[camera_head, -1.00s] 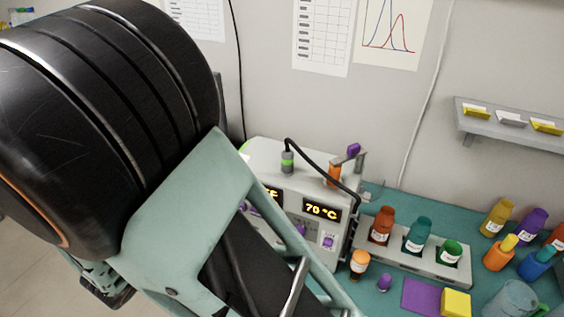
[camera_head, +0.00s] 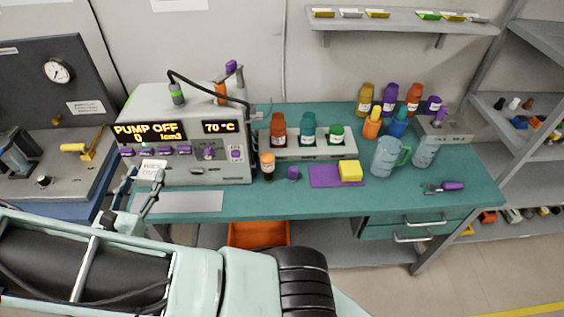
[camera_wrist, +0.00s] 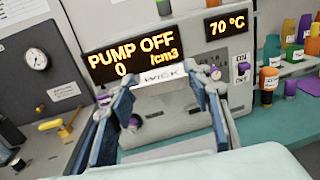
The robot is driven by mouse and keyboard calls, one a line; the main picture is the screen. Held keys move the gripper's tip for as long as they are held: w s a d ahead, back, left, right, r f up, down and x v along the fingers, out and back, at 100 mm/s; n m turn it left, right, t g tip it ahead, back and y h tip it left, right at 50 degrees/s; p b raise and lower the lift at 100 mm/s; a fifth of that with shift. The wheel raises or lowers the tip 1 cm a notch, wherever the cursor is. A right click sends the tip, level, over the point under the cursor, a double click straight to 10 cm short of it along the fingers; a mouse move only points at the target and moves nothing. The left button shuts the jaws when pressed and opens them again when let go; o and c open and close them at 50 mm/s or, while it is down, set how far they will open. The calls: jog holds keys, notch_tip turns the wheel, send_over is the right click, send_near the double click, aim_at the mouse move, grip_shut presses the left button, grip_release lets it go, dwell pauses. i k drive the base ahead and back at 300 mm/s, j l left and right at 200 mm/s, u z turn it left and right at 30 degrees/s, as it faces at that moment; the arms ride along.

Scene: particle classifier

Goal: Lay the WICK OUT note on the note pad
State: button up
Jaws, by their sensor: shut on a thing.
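My gripper (camera_head: 146,182) is shut on a small white note (camera_head: 153,169) in front of the control box's lower left front. In the wrist view my gripper (camera_wrist: 160,80) holds the note (camera_wrist: 163,76) by its sides, and the word WICK shows on it. The rest of its print is not readable. A flat pale grey rectangle (camera_head: 192,202), which looks like the note pad, lies on the teal bench below and right of the note. It also shows in the wrist view (camera_wrist: 178,147). The note is apart from it.
The control box (camera_head: 200,174), reading PUMP OFF and 70 °C, stands close behind the gripper. Right of it are a bottle rack (camera_head: 307,149), an orange-capped bottle (camera_head: 267,167) and a purple mat (camera_head: 325,178) with a yellow block (camera_head: 350,171). The front bench strip is mostly clear.

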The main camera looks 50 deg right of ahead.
aim_at(351, 168)
jog(key=k+l+z, duration=0.15)
jog(key=l, duration=0.3)
jog(key=k+l+z, duration=0.2)
jog(key=l, duration=0.3)
jog(key=k+l+z, duration=0.15)
jog(key=l, duration=0.35)
jog(key=k+l+z, duration=0.15)
jog(key=l, duration=0.4)
jog(key=l+z, duration=0.2)
jog(key=l, duration=0.3)
